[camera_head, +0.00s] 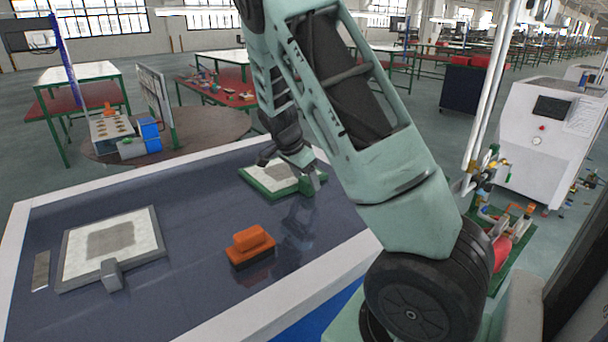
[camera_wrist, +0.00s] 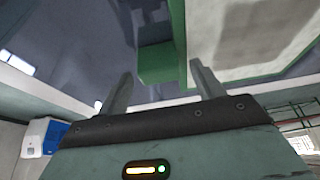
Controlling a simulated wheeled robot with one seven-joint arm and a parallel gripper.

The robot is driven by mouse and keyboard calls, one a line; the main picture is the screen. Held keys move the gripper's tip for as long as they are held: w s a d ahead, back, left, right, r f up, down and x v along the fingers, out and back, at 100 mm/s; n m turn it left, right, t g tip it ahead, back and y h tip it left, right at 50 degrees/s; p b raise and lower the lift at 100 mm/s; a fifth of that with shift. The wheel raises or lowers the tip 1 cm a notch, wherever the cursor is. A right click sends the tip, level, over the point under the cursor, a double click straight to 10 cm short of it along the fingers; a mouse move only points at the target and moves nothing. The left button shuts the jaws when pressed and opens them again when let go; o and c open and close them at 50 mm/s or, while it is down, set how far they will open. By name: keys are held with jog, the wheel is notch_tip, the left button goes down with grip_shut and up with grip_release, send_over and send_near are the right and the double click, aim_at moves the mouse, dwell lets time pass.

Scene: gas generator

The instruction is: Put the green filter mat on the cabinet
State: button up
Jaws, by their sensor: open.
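The green filter mat (camera_head: 262,190) is a pale panel with a grey centre in a green frame. It lies flat on the dark blue tabletop at its far right part. A green block-like handle (camera_head: 311,184) stands at its near right edge. My gripper (camera_wrist: 160,70) is open, close over that edge. In the wrist view the green handle (camera_wrist: 156,62) shows between and beyond the two fingers, and I cannot tell whether they touch it. My arm hides part of the mat in the head view. A white cabinet with a dark screen (camera_head: 545,135) stands at the right; I cannot tell whether it is the task's cabinet.
A grey-framed mat (camera_head: 85,275) with a grey handle lies on the left of the dark blue tabletop (camera_head: 200,225). An orange-topped brush-like block (camera_head: 251,243) lies near the middle. Bare surface separates them. A white border (camera_head: 120,182) rims the tabletop.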

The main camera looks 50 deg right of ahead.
jog(key=b+v, duration=0.3)
jog(key=v, duration=0.9)
jog(key=a+f+n+t+y, duration=0.1)
jog(key=a+f+n+y, duration=0.15)
jog(key=a+n, duration=0.8)
jog(key=s+a+f+n+y, duration=0.1)
jog(key=s+a+n, duration=0.15)
jog(key=a, duration=0.65)
jog(key=s+a+f+n+y, duration=0.15)
jog(key=s+a, duration=0.25)
jog(key=a, duration=0.5)
jog(key=s+a+f+n, duration=0.1)
jog(key=s+a+n, duration=0.5)
jog(key=s+n, duration=0.1)
jog(key=s+a+f+n, duration=0.1)
jog(key=s+a+n, duration=0.5)
jog(key=s, duration=0.4)
jog(key=shift+n, duration=0.55)
jog(key=shift+s, duration=0.1)
